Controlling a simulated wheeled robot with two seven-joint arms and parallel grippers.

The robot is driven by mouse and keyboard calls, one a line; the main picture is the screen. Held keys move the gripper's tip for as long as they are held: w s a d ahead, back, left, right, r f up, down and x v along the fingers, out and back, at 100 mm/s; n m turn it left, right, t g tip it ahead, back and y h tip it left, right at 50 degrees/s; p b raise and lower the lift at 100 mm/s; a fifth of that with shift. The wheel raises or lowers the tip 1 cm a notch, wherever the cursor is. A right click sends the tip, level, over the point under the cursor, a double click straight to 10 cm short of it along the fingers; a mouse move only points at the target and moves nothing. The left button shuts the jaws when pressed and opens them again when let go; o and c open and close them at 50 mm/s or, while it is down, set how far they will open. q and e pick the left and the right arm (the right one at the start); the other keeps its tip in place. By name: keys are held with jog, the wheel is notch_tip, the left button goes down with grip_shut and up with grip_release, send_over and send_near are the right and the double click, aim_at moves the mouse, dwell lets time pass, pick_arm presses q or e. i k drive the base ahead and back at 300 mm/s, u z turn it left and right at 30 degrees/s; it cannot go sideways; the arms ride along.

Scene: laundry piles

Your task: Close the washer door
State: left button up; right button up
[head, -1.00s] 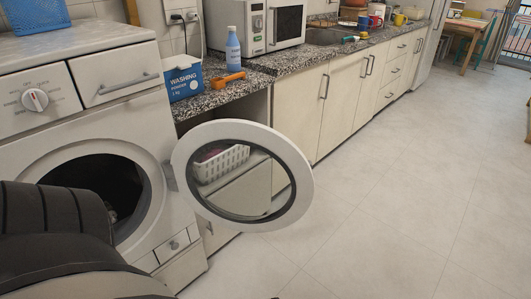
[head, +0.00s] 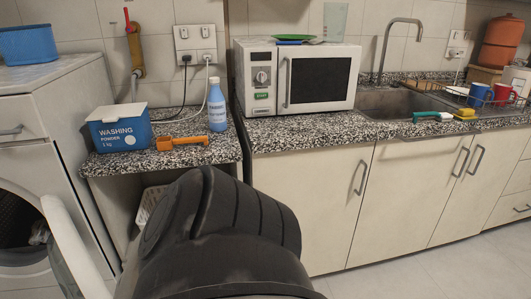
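The washer (head: 32,125) is a white front-loader at the left edge of the head view. Its door (head: 72,245) stands open, swung out to the right of the dark drum opening (head: 18,222), and is seen nearly edge-on. Some cloth shows at the right side of the opening. A dark part of my own arm covers the lower middle of the view and overlaps the area just right of the door; whether it touches the door cannot be told. Neither gripper's fingers are in view.
A granite counter (head: 255,136) runs to the right, with a washing powder box (head: 120,128), an orange scoop (head: 182,143), a blue bottle (head: 217,105) and a microwave (head: 297,78). A white basket (head: 149,205) sits under the counter. Free floor (head: 440,270) lies at lower right.

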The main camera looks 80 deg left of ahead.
aim_at(83, 269)
jog(key=i, duration=1)
jog(key=u, duration=4.85)
jog(key=k, duration=0.3)
jog(key=z, duration=0.9)
jog(key=i, duration=0.85)
jog(key=u, duration=0.9)
